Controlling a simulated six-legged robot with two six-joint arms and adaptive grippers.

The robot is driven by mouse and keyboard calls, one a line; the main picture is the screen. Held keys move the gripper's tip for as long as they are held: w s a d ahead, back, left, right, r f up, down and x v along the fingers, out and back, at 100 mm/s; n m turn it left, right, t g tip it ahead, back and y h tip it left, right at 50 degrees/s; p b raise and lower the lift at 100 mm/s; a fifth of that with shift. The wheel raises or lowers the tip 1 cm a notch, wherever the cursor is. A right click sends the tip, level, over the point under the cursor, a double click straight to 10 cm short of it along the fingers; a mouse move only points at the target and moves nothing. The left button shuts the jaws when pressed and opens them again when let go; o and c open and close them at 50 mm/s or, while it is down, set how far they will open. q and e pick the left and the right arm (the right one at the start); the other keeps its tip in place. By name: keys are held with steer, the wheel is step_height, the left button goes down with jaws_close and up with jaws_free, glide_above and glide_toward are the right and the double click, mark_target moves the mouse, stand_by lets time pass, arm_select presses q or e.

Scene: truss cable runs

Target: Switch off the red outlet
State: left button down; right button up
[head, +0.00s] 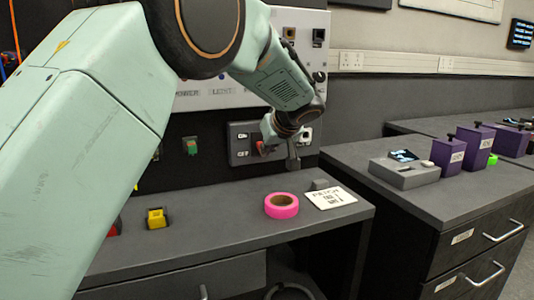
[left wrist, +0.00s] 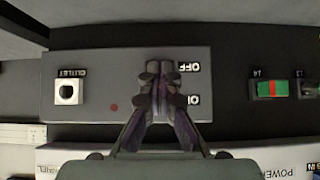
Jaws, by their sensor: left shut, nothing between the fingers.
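A grey outlet panel (head: 234,145) is on the wall under the white power panel, and it shows upside down in the left wrist view (left wrist: 90,85). It carries ON and OFF labels, a round socket marked OUTLET (left wrist: 68,92) and a small red dot (left wrist: 114,107). My left gripper (left wrist: 160,72) is shut and empty in front of the panel, beside the ON and OFF labels. Its fingers hide the switch, so I cannot tell the switch's position or whether the fingers touch it. My right gripper is not in view.
Below, the desk holds a pink tape roll (head: 282,206), a white note card (head: 330,198) and a yellow object (head: 157,218). A red-and-green switch (left wrist: 272,89) is beside the panel. Purple boxes (head: 449,155) stand on the right desk. My left arm covers much of the head view.

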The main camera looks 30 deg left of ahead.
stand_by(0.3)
arm_select(q)
steer(key=shift+r+p, duration=0.55)
steer(key=shift+r, duration=0.25)
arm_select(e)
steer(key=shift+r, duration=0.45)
